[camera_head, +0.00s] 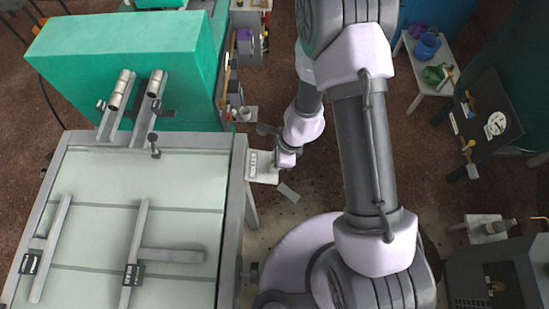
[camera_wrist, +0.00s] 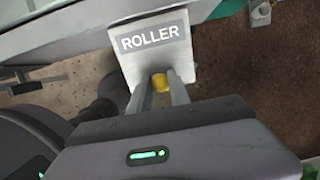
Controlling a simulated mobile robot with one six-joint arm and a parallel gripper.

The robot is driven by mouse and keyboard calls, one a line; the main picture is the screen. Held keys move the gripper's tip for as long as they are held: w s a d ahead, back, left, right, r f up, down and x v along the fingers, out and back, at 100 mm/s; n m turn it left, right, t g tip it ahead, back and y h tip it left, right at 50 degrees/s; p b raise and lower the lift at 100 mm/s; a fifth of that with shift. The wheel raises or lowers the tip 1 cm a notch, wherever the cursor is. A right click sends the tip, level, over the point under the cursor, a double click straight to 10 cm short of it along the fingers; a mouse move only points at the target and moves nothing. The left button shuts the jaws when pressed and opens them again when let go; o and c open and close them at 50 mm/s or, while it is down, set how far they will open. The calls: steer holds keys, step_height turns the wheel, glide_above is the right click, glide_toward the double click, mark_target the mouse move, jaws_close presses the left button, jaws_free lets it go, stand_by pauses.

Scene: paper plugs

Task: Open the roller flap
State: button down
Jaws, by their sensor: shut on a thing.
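The roller flap (camera_head: 260,168) is a light grey plate at the right side of the pale green-topped machine. In the wrist view the flap (camera_wrist: 150,44) carries a white-lettered "ROLLER" label and faces the camera. My gripper (camera_head: 283,160) is at the flap's right end in the head view.
The machine's top (camera_head: 150,180) holds grey bars and clamps. A green box-like housing (camera_head: 130,60) stands behind it. A white side table (camera_head: 425,60) with a blue bucket and a dark table (camera_head: 490,125) stand to the right. The brown floor between is mostly open.

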steer(key=shift+a+r+h+p, duration=0.15)
steer(key=shift+r+h+p, duration=0.65)
steer(key=shift+p, duration=0.7)
steer(key=shift+f, duration=0.1)
steer(key=c, duration=1.2)
jaws_free()
steer(key=shift+p, duration=0.3)
step_height(320, 180, up, 17)
steer(key=d+p, duration=0.2)
steer(key=p, duration=1.1)
